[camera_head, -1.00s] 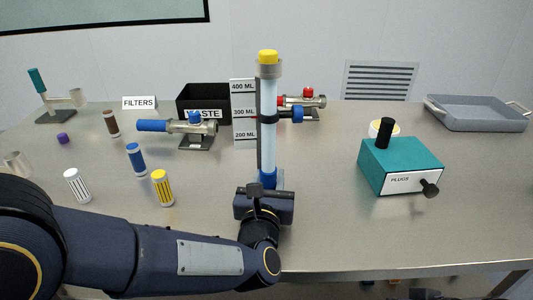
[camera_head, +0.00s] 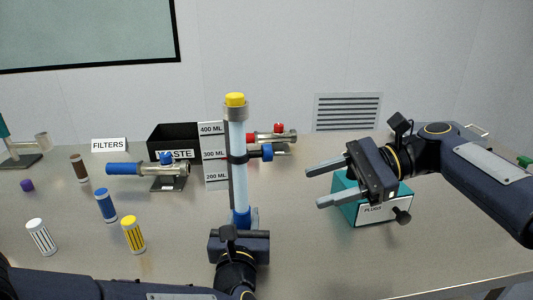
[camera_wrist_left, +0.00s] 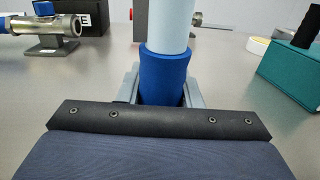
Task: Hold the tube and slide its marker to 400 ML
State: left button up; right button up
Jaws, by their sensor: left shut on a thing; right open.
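The tube (camera_head: 239,185) stands upright, pale blue with a yellow cap and a blue lower end. A black ring marker (camera_head: 237,158) with a blue knob (camera_head: 267,152) to its right sits on it, level with the 300 ML label. The scale board (camera_head: 212,143) behind it reads 400, 300 and 200 ML. My left gripper (camera_head: 240,228) is shut on the tube's blue lower end, which the left wrist view (camera_wrist_left: 165,78) shows between the fingers. My right gripper (camera_head: 322,184) is open and empty, to the right of the tube, its fingers pointing left.
A teal PLUGS box (camera_head: 370,211) is partly behind my right gripper. A red-handled valve (camera_head: 270,136) stands behind the tube. A blue-handled valve (camera_head: 150,170), WASTE bin (camera_head: 173,137) and several filters are at left. Bare table lies between tube and box.

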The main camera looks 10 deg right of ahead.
aim_at(267, 154)
jog(key=w+d+r+m+g+y, duration=0.2)
jog(key=w+r+y, duration=0.2)
jog(key=w, duration=0.2)
jog(key=a, duration=0.4)
jog(key=s+a, duration=0.1)
jog(key=a, duration=0.7)
jog(key=shift+s+f, duration=0.1)
jog(key=shift+s, duration=0.05)
